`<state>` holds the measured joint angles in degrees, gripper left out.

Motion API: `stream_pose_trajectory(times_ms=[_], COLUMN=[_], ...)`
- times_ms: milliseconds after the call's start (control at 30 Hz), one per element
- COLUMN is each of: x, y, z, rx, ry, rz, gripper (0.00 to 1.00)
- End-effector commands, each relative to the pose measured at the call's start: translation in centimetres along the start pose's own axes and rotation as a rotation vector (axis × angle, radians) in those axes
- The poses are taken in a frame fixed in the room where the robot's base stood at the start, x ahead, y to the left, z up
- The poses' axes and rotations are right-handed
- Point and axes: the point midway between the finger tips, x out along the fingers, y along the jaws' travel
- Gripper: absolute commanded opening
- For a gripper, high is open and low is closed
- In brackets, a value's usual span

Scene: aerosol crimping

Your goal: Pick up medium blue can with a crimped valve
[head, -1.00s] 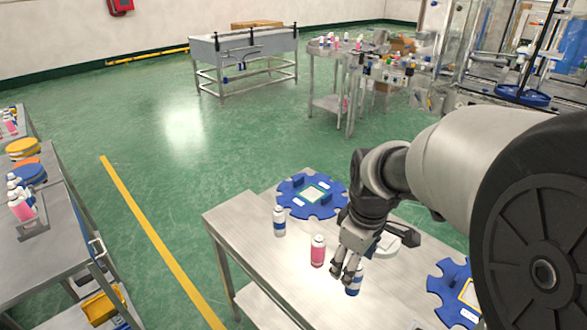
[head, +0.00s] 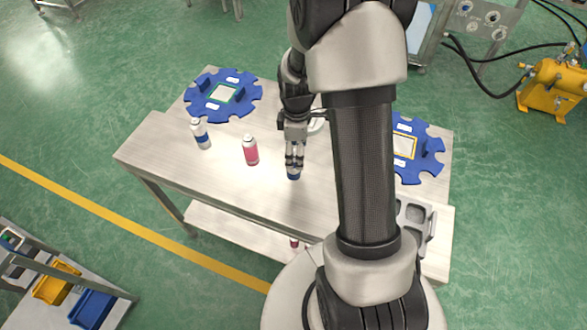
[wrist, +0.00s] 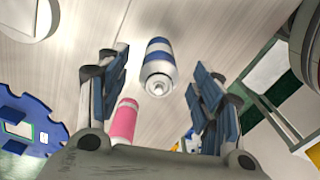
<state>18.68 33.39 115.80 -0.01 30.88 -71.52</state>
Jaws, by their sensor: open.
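A blue-and-white can (head: 293,174) stands on the metal table below my gripper (head: 294,160), which largely hides it in the head view. In the wrist view, this blue-banded can (wrist: 158,58) lies between the two spread fingers, its white top with a small valve facing the camera. My gripper is open, with a gap on each side of the can. I cannot tell whether the valve is crimped. Another white can with a blue band (head: 201,134) stands further left on the table.
A pink can (head: 250,150) stands just left of my gripper, close to one finger in the wrist view. Blue notched discs lie at the table's back left (head: 223,95) and right (head: 425,155). A grey tray (head: 416,222) sits at the right end.

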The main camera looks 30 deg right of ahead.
Motion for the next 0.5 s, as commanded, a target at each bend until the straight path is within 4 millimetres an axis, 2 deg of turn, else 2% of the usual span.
stream_pose_trajectory(times_ms=[67,267,500], x=[1.0,1.8,5.2], y=[0.0,0.0,-0.2], z=[0.0,-0.1,-0.7], rx=[0.0,0.0,-0.001], ry=[0.0,0.0,-0.001], rz=[0.0,0.0,-0.001], gripper=[0.6,0.6,0.6])
